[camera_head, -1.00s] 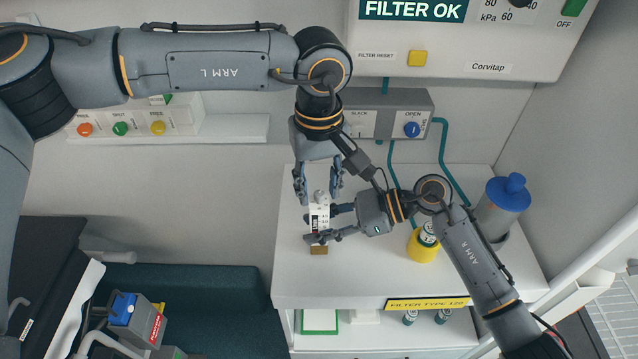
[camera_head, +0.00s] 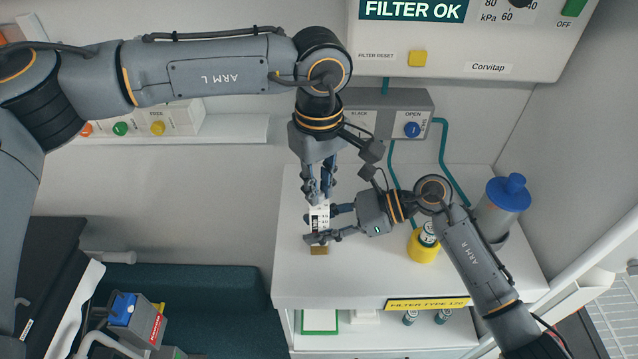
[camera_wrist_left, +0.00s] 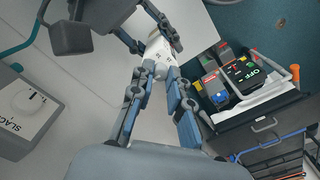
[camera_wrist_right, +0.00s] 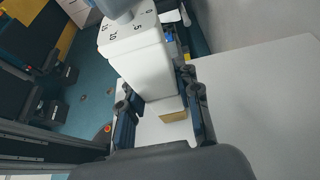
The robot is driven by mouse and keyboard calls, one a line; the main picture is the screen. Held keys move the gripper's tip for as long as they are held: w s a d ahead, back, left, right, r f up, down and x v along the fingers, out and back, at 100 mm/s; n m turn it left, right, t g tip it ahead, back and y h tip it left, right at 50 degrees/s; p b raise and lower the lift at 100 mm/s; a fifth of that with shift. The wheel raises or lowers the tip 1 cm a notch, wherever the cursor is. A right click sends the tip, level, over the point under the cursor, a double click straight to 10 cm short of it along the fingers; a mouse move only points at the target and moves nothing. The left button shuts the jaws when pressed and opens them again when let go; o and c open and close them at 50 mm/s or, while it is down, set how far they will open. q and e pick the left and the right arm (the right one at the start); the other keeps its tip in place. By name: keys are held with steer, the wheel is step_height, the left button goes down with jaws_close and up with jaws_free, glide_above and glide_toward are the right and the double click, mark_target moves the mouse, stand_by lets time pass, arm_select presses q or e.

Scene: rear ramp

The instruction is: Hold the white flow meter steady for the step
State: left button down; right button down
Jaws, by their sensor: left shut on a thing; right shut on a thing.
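The white flow meter (camera_head: 319,220) stands upright above the white worktop, with a small brass-coloured piece (camera_head: 319,250) at its foot. My right gripper (camera_head: 321,226) is shut on the meter's body from the right. In the right wrist view the meter (camera_wrist_right: 138,62) shows scale numbers and a grey-blue round top part. My left gripper (camera_head: 320,194) comes down from above and is shut on the meter's upper end. In the left wrist view the fingers partly hide the meter (camera_wrist_left: 160,48). I cannot tell whether its foot touches the worktop.
A yellow holder (camera_head: 423,249) with a small canister stands right of my right gripper. A blue-capped grey cylinder (camera_head: 507,200) is at the back right. A grey valve box (camera_head: 385,114) with a blue knob is on the wall behind. The worktop's (camera_head: 292,275) front left is clear.

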arm_select(q)
steer(key=n, duration=0.5)
steer(key=shift+n, duration=0.3)
steer(key=n, duration=0.9)
steer(key=shift+n, duration=2.7)
steer(key=c, duration=1.3)
jaws_free()
steer(key=shift+r, duration=0.1)
